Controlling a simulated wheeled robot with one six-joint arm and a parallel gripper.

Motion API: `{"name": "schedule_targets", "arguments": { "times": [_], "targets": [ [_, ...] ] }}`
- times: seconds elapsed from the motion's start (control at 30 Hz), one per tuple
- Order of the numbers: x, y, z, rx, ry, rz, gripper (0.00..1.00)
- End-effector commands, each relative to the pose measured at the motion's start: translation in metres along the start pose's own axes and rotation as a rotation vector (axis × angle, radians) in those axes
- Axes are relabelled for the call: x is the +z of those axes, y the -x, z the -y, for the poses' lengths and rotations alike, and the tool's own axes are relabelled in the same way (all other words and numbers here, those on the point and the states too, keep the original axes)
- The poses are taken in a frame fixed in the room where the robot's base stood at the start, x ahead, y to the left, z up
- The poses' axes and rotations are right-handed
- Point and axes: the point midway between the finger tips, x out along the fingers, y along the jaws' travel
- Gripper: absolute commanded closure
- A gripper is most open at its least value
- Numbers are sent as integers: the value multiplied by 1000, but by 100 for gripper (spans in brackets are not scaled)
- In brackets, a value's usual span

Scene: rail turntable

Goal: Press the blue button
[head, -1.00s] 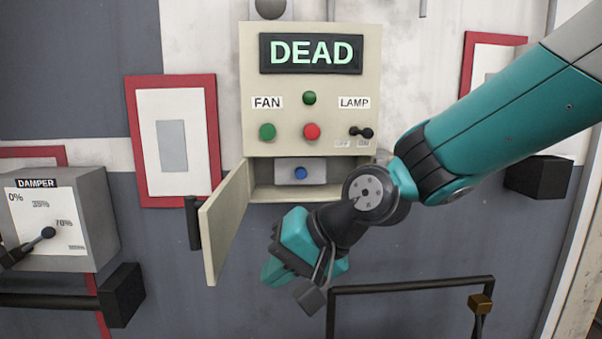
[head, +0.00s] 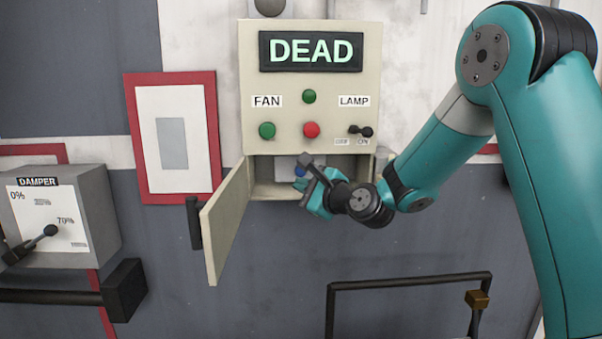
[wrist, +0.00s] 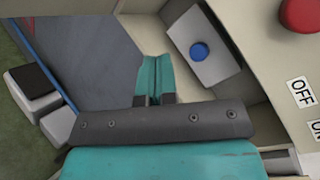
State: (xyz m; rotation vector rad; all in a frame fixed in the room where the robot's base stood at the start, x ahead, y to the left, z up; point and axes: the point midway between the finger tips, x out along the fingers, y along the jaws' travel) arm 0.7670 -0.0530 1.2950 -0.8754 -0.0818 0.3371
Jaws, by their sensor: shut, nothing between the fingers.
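The blue button (wrist: 199,51) sits on a pale grey block (wrist: 202,75) inside the open lower compartment of the cream control box (head: 312,90). In the head view only part of the blue button (head: 299,171) shows, beside my gripper. My gripper (wrist: 155,62) is shut and empty, its teal fingers together. In the head view my gripper (head: 303,186) is at the compartment's opening and hides part of the block. In the wrist view the fingertips lie left of the button and a little below it, and appear apart from it.
The compartment's door (head: 226,222) hangs open at the left. Above are a green button (head: 267,131), a red button (head: 311,130) and a lamp switch (head: 361,131). The display (head: 311,52) reads DEAD. A damper box (head: 62,218) is at the left, and a black rail (head: 410,283) below.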

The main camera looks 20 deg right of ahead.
Motion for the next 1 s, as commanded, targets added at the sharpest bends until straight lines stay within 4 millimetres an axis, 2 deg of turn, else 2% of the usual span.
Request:
{"name": "schedule_targets", "arguments": {
  "times": [0.27, 0.7, 1.0],
  "targets": [
    [-5, -10, 6, 1, 2, 0, 100],
    [-29, -57, 32, 2, 2, 0, 100],
    [-37, -70, 37, 2, 3, 0, 100]
  ]
}}
